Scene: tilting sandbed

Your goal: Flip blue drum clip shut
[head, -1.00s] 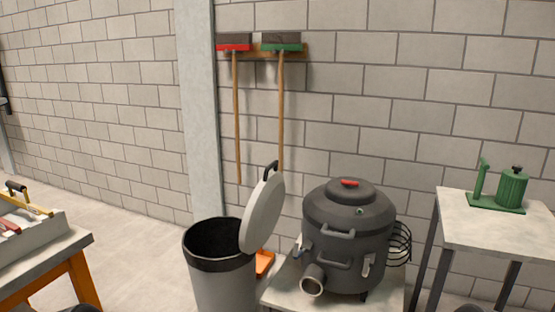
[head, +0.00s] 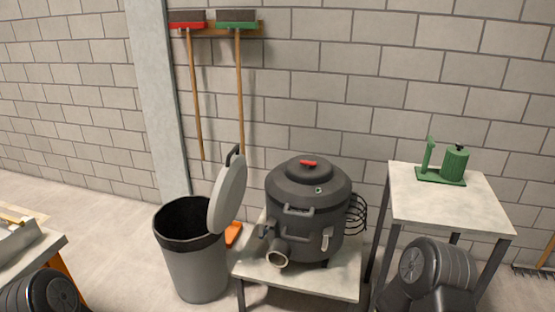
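A dark grey drum (head: 305,210) with a domed lid and a red piece on top stands on a low table. I see no blue drum; this one looks dark grey all over. A light grey clip (head: 327,238) hangs on its front right side, and another clip-like part (head: 265,231) shows at its left side. Whether either clip is open or shut is too small to tell. A round pipe mouth (head: 278,256) sticks out at the lower front. Neither gripper is in view; only dark links of my arms show at the bottom left and bottom right.
A bin (head: 195,265) with its grey lid (head: 228,193) raised stands left of the drum's low table (head: 300,284). A tall table (head: 440,207) with a green device (head: 455,165) stands right. Two brooms (head: 240,95) hang on the wall. A bench (head: 35,255) is at far left.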

